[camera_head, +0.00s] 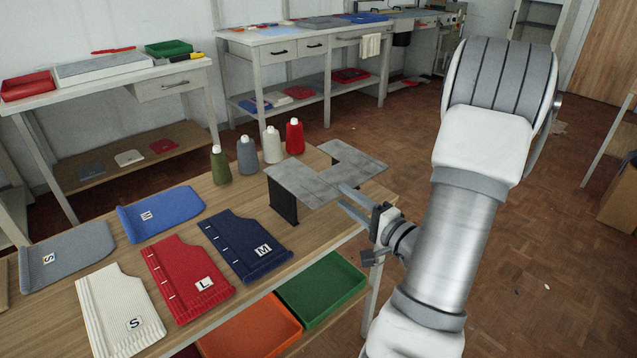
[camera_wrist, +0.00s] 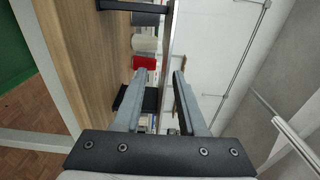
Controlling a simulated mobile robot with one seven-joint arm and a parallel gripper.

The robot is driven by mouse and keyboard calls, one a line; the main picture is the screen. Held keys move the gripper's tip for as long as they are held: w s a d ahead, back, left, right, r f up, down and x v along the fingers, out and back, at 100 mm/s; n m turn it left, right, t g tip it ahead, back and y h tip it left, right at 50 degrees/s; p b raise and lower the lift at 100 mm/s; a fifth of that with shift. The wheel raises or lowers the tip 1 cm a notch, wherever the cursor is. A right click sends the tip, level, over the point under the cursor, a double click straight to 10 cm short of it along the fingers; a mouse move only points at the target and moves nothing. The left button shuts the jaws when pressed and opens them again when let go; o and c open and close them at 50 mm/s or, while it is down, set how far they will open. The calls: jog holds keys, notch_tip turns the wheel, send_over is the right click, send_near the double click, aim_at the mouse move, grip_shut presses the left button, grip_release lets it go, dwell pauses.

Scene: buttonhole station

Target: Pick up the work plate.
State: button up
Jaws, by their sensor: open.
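The work plate (camera_head: 297,181) is a grey, notched flat plate raised on a black stand (camera_head: 284,203) at the bench's right end. My gripper (camera_head: 341,195) is at the plate's near edge, jaws open, one finger showing above the other. In the wrist view the plate (camera_wrist: 169,45) shows nearly edge-on as a thin strip, in line with the gap between the two fingers of my gripper (camera_wrist: 160,72). I cannot tell how far the edge reaches in between them, and no grip on it shows.
Several thread cones stand behind the plate, the red one (camera_head: 294,137) closest. A navy knit panel (camera_head: 243,240) and other panels lie to the left. Green (camera_head: 322,290) and orange (camera_head: 250,333) trays sit below the bench top.

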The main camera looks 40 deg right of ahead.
aim_at(317, 174)
jog(key=w, duration=0.3)
jog(key=shift+w+a, duration=0.1)
jog(key=shift+w, duration=0.15)
jog(key=shift+w+a+r+b, duration=0.1)
jog(key=shift+w+r+b, duration=0.1)
jog(key=shift+w, duration=0.7)
jog(key=shift+w+d+r+b, duration=0.1)
jog(key=shift+w+b, duration=0.1)
jog(key=shift+w, duration=0.7)
jog(key=shift+w+a+r+b, duration=0.1)
jog(key=shift+w+b, duration=0.1)
jog(key=shift+w, duration=0.7)
jog(key=shift+c, duration=0.3)
grip_shut()
jog(key=shift+r, duration=0.1)
